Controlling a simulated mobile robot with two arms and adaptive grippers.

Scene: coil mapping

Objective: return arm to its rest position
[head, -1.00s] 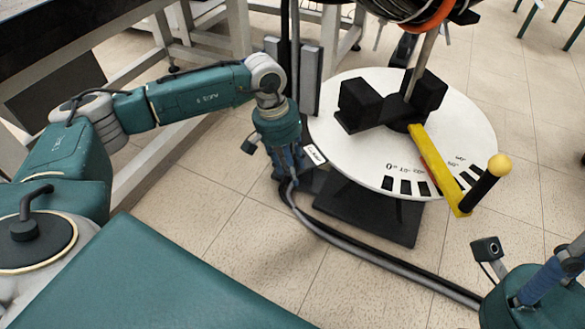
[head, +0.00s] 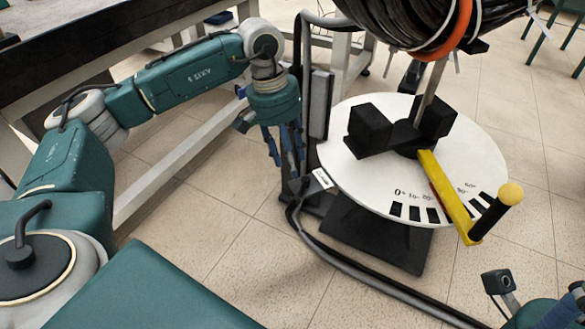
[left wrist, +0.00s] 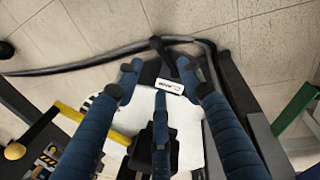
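My left arm reaches in from the left in the head view. My left gripper (head: 287,162) points down beside the left edge of a round white disc (head: 365,182). Its blue fingers are spread and hold nothing that I can see; they also show in the left wrist view (left wrist: 159,74). A small white label (head: 322,178) at the disc's edge lies past the fingertips in the wrist view. Contact with it cannot be told. Only part of my right gripper (head: 562,312) shows at the bottom right corner, and its fingers are mostly cut off.
A yellow pointer arm (head: 445,194) with a black, yellow-topped handle (head: 496,210) lies over the disc's scale. A large black coil (head: 405,22) with an orange band hangs above. Thick cables (head: 365,278) run along the floor. A dark-topped table (head: 105,35) stands behind my left arm.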

